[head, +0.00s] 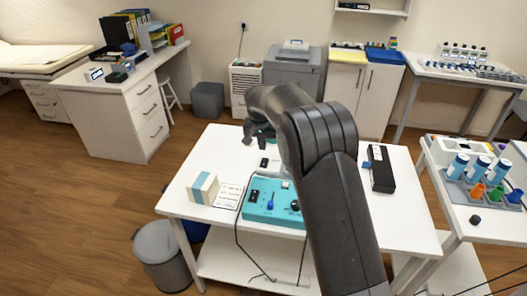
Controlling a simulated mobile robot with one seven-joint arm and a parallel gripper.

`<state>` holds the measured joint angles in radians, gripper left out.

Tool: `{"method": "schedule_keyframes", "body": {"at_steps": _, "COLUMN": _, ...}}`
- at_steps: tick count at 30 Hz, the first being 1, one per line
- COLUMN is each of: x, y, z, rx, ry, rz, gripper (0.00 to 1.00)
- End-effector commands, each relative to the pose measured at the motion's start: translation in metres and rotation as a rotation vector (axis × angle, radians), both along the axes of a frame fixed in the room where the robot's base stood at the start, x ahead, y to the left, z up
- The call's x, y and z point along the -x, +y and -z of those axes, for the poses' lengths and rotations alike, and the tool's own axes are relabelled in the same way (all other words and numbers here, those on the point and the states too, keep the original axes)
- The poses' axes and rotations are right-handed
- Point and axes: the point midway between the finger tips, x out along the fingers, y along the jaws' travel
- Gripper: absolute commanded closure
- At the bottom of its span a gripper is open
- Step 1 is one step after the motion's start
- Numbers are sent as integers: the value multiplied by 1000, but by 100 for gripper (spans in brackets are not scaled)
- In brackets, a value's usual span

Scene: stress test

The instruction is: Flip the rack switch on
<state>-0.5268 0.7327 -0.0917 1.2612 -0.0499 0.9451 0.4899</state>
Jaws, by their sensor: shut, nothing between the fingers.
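A teal control box (285,215) lies on the white table in front of me. On its top are a black switch (254,197), a blue lever (270,203) and a black knob (294,206). I cannot read any label naming the rack switch, nor its position. My arm reaches over the table and hides part of the box's right side. My gripper (248,137) is at the table's far edge, above and beyond the box, apart from it. It is shut and empty, partly hidden by my wrist.
On the white table (225,152) are a white and blue carton (203,188), a printed sheet (229,195) and a black case (381,169). Dark cables run from the box over the front edge. A tube rack (455,186) stands on the right table. The table's far left is clear.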

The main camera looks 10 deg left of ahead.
Motion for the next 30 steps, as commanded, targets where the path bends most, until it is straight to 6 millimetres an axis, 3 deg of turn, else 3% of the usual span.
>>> {"method": "schedule_keyframes", "body": {"at_steps": 3, "x": 11, "y": 0, "z": -21, "rx": 0, "ry": -1, "rz": -1, "gripper": 100}}
{"method": "schedule_keyframes", "body": {"at_steps": 9, "x": 22, "y": 0, "z": -39, "rx": 1, "ry": 0, "rz": 0, "gripper": 100}}
{"method": "schedule_keyframes", "body": {"at_steps": 23, "x": 25, "y": -2, "z": -44, "rx": 0, "ry": 0, "rz": 1, "gripper": 100}}
{"method": "schedule_keyframes", "body": {"at_steps": 26, "x": 28, "y": -13, "z": -56, "rx": -5, "ry": -6, "rz": 4, "gripper": 100}}
{"method": "schedule_keyframes", "body": {"at_steps": 30, "x": 43, "y": -47, "z": -88, "rx": -20, "ry": -19, "rz": 10, "gripper": 100}}
